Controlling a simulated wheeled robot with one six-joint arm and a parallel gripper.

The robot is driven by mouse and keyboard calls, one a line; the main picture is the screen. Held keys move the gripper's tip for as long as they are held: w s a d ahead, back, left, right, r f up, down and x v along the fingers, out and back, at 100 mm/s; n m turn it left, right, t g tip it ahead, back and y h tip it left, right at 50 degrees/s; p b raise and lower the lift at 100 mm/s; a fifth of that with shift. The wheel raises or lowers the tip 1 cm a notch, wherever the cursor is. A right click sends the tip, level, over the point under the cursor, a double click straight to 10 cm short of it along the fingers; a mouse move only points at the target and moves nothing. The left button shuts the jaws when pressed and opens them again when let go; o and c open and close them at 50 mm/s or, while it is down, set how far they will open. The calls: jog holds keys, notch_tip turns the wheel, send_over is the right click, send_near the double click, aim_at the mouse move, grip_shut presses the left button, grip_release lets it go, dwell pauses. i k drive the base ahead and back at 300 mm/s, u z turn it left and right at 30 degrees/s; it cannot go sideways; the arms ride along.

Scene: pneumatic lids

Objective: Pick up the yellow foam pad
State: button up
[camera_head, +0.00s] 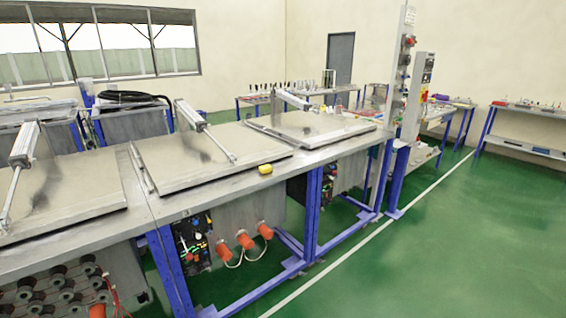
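A small yellow foam pad (265,169) lies on the front strip of the long steel bench (295,160).
Flat metal lids with pneumatic cylinders (205,130) rise behind the pad. A blue-framed post with controls (405,90) stands at the bench's right end. Red plugs (245,240) hang under the front edge. The green floor (430,250) in front and right is clear.

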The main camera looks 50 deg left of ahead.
aim_at(265, 169)
jog(key=u, duration=0.3)
jog(key=i, duration=2)
jog(key=u, duration=1.25)
jog(key=i, duration=1.05)
jog(key=u, duration=1)
